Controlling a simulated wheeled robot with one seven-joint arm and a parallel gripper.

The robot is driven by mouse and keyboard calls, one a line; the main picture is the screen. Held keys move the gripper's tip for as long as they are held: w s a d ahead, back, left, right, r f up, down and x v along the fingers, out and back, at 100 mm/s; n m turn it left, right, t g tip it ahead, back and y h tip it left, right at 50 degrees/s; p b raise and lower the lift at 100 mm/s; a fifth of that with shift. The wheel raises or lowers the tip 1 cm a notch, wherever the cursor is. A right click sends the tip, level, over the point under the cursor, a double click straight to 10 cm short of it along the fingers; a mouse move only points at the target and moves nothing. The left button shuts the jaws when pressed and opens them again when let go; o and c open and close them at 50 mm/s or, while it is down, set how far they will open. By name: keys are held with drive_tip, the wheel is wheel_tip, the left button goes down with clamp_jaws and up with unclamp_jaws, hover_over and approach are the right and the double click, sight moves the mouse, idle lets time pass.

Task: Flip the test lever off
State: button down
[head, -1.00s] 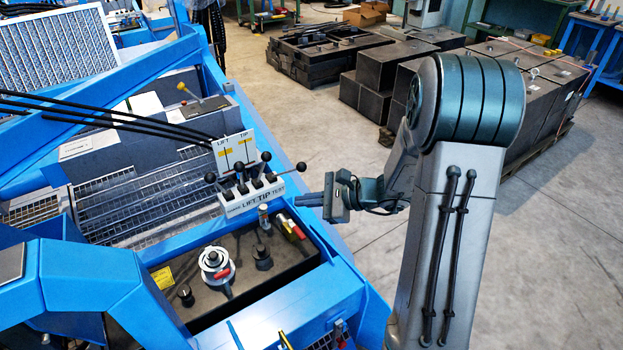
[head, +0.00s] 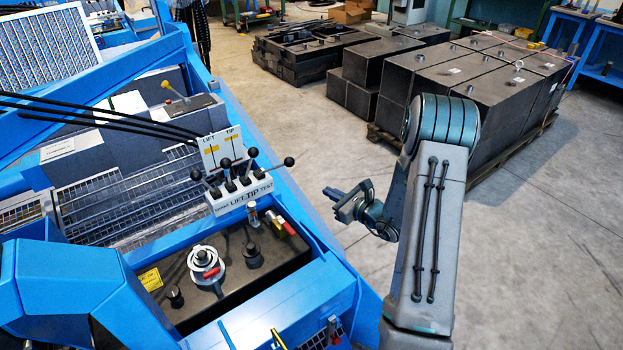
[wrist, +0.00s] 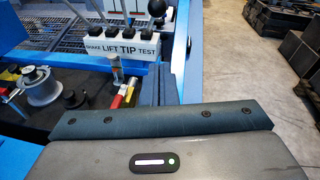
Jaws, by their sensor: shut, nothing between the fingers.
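The test lever (head: 289,161) is the rightmost black-knobbed lever on the white valve block (head: 240,195), above the word TEST. In the head view its shaft leans to the right, away from the other levers. My gripper (head: 328,192) is shut and empty. It is to the right of the block, pointing left towards it, with a clear gap to the test lever.
Other levers (head: 225,163) stand close to the left of the test lever. A black panel with a round dial (head: 205,262) and a red-yellow handle (head: 284,228) is in front of the block. A blue frame rail surrounds it. Open floor lies right; dark crates (head: 480,75) stand behind.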

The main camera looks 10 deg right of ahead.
drive_tip(key=r+p+x, duration=0.1)
drive_tip(key=r+x, duration=0.1)
drive_tip(key=x, duration=1)
drive_tip(key=shift+w+a+r, duration=0.35)
drive_tip(key=shift+a, duration=0.1)
drive_tip(key=shift+d, duration=0.1)
